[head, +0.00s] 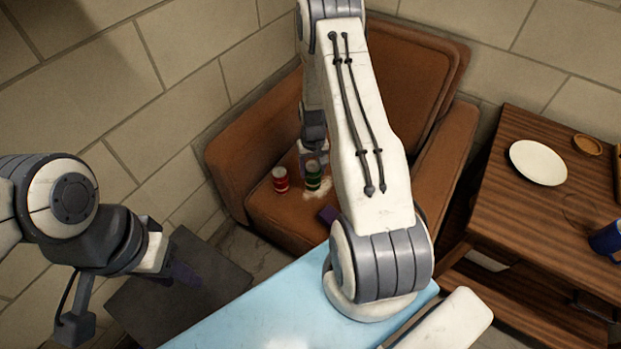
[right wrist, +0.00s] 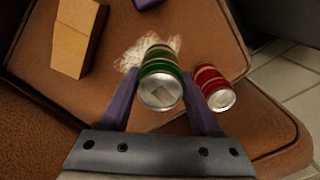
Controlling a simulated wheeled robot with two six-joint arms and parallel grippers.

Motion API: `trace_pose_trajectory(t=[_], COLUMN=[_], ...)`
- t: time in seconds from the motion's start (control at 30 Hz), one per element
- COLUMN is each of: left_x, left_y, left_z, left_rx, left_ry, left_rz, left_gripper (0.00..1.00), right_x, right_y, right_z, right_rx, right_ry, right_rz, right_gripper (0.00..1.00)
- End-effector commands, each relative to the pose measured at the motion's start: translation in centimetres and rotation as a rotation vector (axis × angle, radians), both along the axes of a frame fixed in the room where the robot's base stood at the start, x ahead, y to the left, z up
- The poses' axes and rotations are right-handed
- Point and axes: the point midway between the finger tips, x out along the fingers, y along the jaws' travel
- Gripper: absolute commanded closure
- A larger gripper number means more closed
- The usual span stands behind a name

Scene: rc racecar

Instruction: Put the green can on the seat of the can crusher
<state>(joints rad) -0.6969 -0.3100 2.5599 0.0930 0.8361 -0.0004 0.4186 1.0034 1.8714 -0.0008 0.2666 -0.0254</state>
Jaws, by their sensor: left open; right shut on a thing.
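The green can (head: 313,179) is at the brown armchair's seat beside a red can (head: 280,179). My right gripper (head: 314,166) reaches down from above and is shut on the green can. In the right wrist view, the green can (right wrist: 160,78) sits between the two purple fingers of my right gripper (right wrist: 160,100), its silver end facing the camera. I cannot tell whether the can touches the seat. My left gripper (head: 182,271) is open and empty at the lower left, over a dark grey surface. I cannot make out the can crusher in either view.
The red can (right wrist: 212,88) stands close to the right finger. A tan block (right wrist: 78,38), a white powdery patch (right wrist: 131,55) and a purple object (head: 328,214) are on the seat. A wooden table (head: 540,215) at right holds a white plate (head: 538,162) and blue mug (head: 607,240).

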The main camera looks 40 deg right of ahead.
Motion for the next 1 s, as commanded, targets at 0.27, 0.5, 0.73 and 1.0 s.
trace_pose_trajectory(t=[0.27, 0.5, 0.73, 1.0], left_x=[0.0, 0.0, 0.0, 0.0], left_y=[0.0, 0.0, 0.0, 0.0], left_z=[-0.4, -0.7, -0.7, -1.0], left_rx=[0.0, 0.0, 0.0, 0.0], left_ry=[0.0, 0.0, 0.0, 0.0], left_rz=[0.0, 0.0, 0.0, 0.0], left_gripper=[0.58, 0.58, 0.58, 0.58], right_x=[0.8, 0.8, 0.8, 0.8], right_y=[0.5, 0.5, 0.5, 0.5], right_z=[-1.9, -4.7, -4.7, -5.2], right_rx=[0.001, 0.0, 0.0, 0.0], right_ry=[0.003, 0.0, 0.0, 0.0], right_rz=[0.0, 0.0, 0.0, 0.0], right_gripper=[0.88, 0.88, 0.88, 0.1])
